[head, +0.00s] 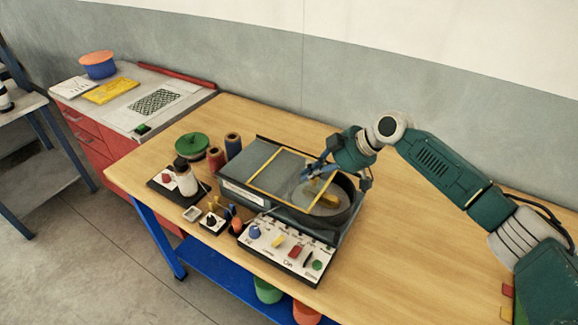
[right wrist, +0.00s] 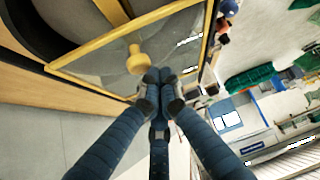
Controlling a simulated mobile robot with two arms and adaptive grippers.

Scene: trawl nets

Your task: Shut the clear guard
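The clear guard (head: 283,177) is a see-through panel with a yellow frame on the grey machine (head: 240,180). In the head view its frame crosses the machine's top and the left part of the round dark bowl (head: 352,205); I cannot tell its exact tilt. In the right wrist view the guard (right wrist: 95,62) carries a yellow knob (right wrist: 136,62). My right gripper (head: 312,172) is at the guard's far right side. In the wrist view its blue fingertips (right wrist: 160,78) are together, close beside the knob, with nothing visible between them. My left gripper is out of view.
A control panel (head: 283,248) with colored buttons fronts the machine. Spools (head: 216,158), a green reel (head: 192,145) and a white bottle (head: 186,180) stand to its left. The wooden table (head: 400,250) is clear to the right. A grey wall rises behind.

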